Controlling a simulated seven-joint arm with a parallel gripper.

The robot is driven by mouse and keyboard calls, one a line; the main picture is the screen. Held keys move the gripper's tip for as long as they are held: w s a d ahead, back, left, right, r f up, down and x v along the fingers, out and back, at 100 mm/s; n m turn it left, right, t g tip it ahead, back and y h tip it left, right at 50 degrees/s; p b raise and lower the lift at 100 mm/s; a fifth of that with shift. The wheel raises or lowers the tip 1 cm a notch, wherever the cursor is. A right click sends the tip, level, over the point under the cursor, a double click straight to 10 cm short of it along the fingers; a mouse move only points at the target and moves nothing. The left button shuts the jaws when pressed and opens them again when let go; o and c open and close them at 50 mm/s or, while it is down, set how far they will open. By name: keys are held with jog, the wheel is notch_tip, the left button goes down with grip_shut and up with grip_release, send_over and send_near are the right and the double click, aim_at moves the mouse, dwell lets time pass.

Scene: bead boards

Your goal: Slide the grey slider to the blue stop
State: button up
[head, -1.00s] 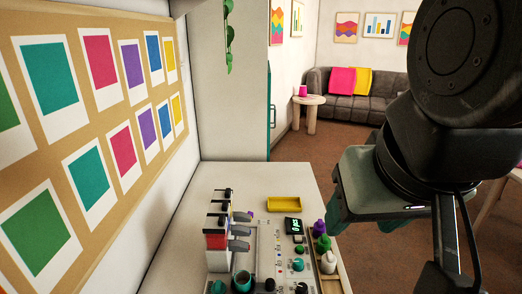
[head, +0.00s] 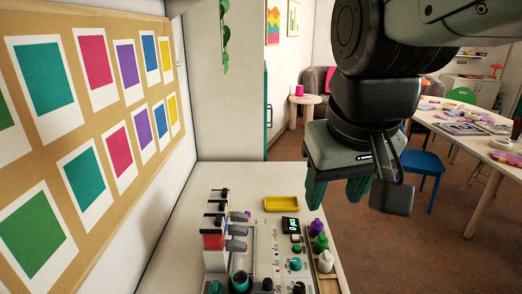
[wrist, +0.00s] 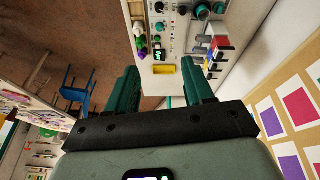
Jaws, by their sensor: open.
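The control panel (head: 262,250) lies on the white counter below and left of my gripper. Several grey paddle-shaped pieces (head: 236,246) stick out from a stand of dark, white and red blocks (head: 213,241) at its left side. I cannot tell which grey part is the slider. Small coloured marks (head: 276,246) run along the panel, too small to make out a blue stop. My gripper (head: 338,196) is open and empty, in the air above the counter's right edge, apart from the panel. In the wrist view the panel (wrist: 178,40) shows beyond the open fingers.
A yellow tray (head: 282,203) sits behind the panel. Purple, green and white bottles (head: 321,243) stand along its right side. Teal knobs (head: 295,264) and a dark display (head: 290,224) rise from it. A pinboard wall (head: 95,120) bounds the left. A blue chair (head: 423,164) stands off right.

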jog(key=w+a+f+n+g, duration=0.25)
jog(key=w+f, duration=0.25)
jog(key=w, duration=0.4)
jog(key=n+g+h, duration=0.2)
jog(key=n+g, duration=0.1)
send_over(268, 281)
jog(key=w, duration=0.2)
jog(key=w+a+f+x, duration=0.1)
jog(key=w+a+x, duration=0.1)
jog(key=x, duration=1)
jog(key=shift+n+g+h, duration=0.6)
jog(key=shift+n+g, duration=0.15)
jog(key=f, duration=0.7)
jog(key=s+f, duration=0.1)
jog(key=f, duration=1.3)
jog(key=shift+s+a+f, duration=0.25)
jog(key=shift+s+a, duration=0.05)
jog(key=shift+s, duration=0.1)
grip_shut()
